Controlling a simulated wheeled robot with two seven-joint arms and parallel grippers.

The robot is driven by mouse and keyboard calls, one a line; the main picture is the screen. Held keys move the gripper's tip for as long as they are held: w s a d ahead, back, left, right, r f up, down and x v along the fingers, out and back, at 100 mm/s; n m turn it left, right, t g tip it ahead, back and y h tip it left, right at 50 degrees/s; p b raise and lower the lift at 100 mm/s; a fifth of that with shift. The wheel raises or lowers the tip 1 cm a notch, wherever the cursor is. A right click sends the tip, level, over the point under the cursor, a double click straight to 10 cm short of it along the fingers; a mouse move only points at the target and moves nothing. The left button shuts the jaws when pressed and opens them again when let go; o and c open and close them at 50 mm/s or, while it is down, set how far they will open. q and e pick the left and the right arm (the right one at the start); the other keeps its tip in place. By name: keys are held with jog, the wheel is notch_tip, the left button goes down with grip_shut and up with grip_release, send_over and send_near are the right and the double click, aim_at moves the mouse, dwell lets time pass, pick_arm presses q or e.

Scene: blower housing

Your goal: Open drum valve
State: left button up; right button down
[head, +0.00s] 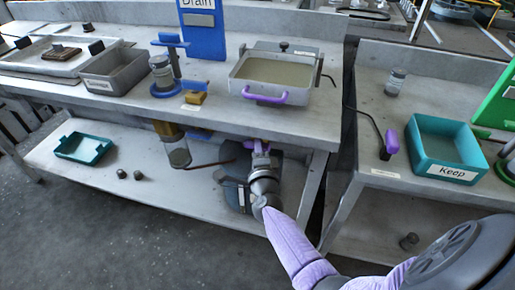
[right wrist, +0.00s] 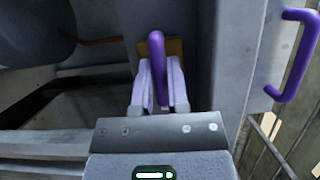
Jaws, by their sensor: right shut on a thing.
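A purple lever (right wrist: 157,50), which I take for the drum valve's handle, stands between the fingers of my right gripper (right wrist: 158,95) in the right wrist view. The gripper is shut on it. A tan block (right wrist: 176,48) shows just behind the lever. In the head view my right gripper (head: 260,150) reaches below the front edge of the bench top, and its grip is too small to make out. The valve body is mostly hidden there. My left gripper is not in view.
A tray with a purple handle (head: 265,97) stands on the bench (head: 215,115) above my right gripper. A blue Drain sign (head: 202,35) is behind. A teal Keep bin (head: 445,150) is on the right bench. A glass jar (head: 178,154) hangs under the bench, left of the gripper.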

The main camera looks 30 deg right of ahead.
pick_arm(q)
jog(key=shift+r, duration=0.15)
pick_arm(e)
jog(key=shift+r+n+p, duration=0.2)
jog(key=shift+n+p, duration=0.2)
jog(key=shift+p, duration=0.3)
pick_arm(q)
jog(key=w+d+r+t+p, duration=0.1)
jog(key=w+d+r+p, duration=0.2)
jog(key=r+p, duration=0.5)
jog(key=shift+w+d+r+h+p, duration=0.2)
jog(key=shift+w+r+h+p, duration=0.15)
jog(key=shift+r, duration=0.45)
pick_arm(e)
jog(key=shift+w+a+n+g+h, duration=0.1)
jog(key=shift+n+g+h, duration=0.15)
jog(key=shift+n+g, duration=1.2)
jog(key=shift+n+g+h, duration=0.2)
jog(key=shift+n+g, duration=0.5)
jog(key=shift+n, duration=1.6)
jog(key=shift+w+a+n+g+h, duration=0.1)
jog(key=shift+n+g+h, duration=0.15)
jog(key=shift+n+g, duration=1.2)
jog(key=shift+n+t, duration=0.3)
jog(key=shift+n, duration=0.3)
